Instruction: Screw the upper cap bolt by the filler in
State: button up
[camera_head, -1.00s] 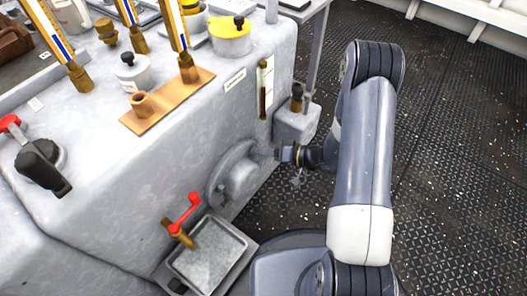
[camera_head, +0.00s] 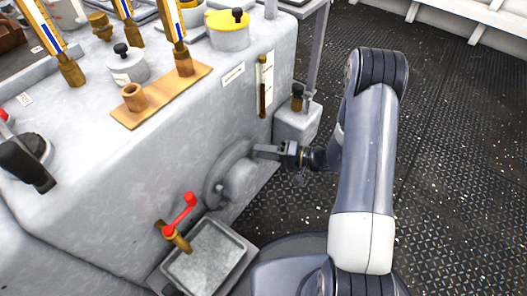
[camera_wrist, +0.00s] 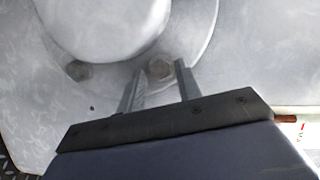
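The round grey cap (camera_head: 238,181) sits on the side of the grey housing; its flange (camera_wrist: 205,22) fills the top of the wrist view. One hex bolt (camera_wrist: 160,70) shows on the flange between and just beyond the fingertips of my gripper (camera_wrist: 158,72). A second hex bolt (camera_wrist: 78,70) is further left on the flange, clear of the fingers. My gripper (camera_head: 262,152) is open, with its fingers at the cap's upper right edge in the head view. I cannot tell whether the fingers touch the bolt or how far it is screwed in.
A drip tray (camera_head: 243,252) and a red-handled tap (camera_head: 180,218) are below and left of the cap. A small grey box with a dark brown plug (camera_head: 297,97) stands to the right. A sight gauge (camera_head: 262,88) is above. The riveted deck (camera_head: 440,130) is open to the right.

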jog(key=shift+o, duration=1.2)
jog(key=shift+d, duration=0.1)
jog(key=p+v, duration=0.2)
jog(key=v, duration=0.8)
jog(key=shift+s+d+p, duration=0.15)
jog(key=shift+d+p, duration=0.1)
jog(key=shift+p, duration=0.15)
jog(key=r+b+x, duration=0.1)
jog(key=b+x, duration=0.1)
jog(key=x, duration=0.8)
jog(key=shift+a+f+b, duration=0.3)
jog(key=shift+a+f, duration=0.1)
jog(key=shift+f, duration=0.1)
